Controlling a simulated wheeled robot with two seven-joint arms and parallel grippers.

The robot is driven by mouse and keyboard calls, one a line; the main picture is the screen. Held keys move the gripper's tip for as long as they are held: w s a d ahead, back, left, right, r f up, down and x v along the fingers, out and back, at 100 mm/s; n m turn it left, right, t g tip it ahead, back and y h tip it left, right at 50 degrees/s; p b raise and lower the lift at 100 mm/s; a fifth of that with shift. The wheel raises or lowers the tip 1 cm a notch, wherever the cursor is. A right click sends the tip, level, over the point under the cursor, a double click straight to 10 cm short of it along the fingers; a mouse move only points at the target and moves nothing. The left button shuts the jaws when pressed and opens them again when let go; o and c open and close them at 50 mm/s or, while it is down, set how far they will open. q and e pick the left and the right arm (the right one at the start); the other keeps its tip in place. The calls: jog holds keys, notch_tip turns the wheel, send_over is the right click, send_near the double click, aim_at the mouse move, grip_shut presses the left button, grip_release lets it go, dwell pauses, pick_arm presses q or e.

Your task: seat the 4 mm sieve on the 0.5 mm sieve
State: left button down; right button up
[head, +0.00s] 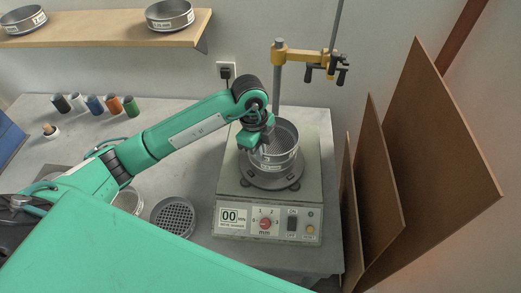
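A round metal sieve (283,157) with a mesh floor and a pale label sits over the round plate of the shaker (229,187). Its wall looks tall, possibly two stacked rings, and I cannot read the sizes. My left gripper (257,141) is at the left rim of this sieve, overlapping it. Its fingertips are hidden, so I cannot tell whether it grips the rim. A sieve with coarse round holes (173,217) lies on the bench left of the shaker. Another sieve (129,201) beside it is partly hidden by my arm. My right gripper is not in view.
A stand rod (278,85) with a yellow clamp (303,57) rises behind the sieve. Brown boards (425,130) lean at the right. Several coloured jars (95,104) stand at the left. A wall shelf (100,28) holds two more sieves.

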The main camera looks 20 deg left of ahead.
pick_arm(q)
jog(key=c, duration=1.6)
grip_release()
jog(key=shift+w+a+r+b, duration=0.1)
jog(key=shift+a+r+b, duration=0.35)
jog(key=shift+r, duration=1.85)
jog(key=shift+w+a+r+b, duration=0.15)
jog(key=shift+r+b, duration=0.5)
jog(key=shift+r, duration=1.6)
jog(key=shift+s+a+r+b, duration=0.1)
jog(key=shift+a+r+b, duration=0.4)
jog(key=shift+r, duration=1.8)
jog(key=shift+d+f, duration=0.1)
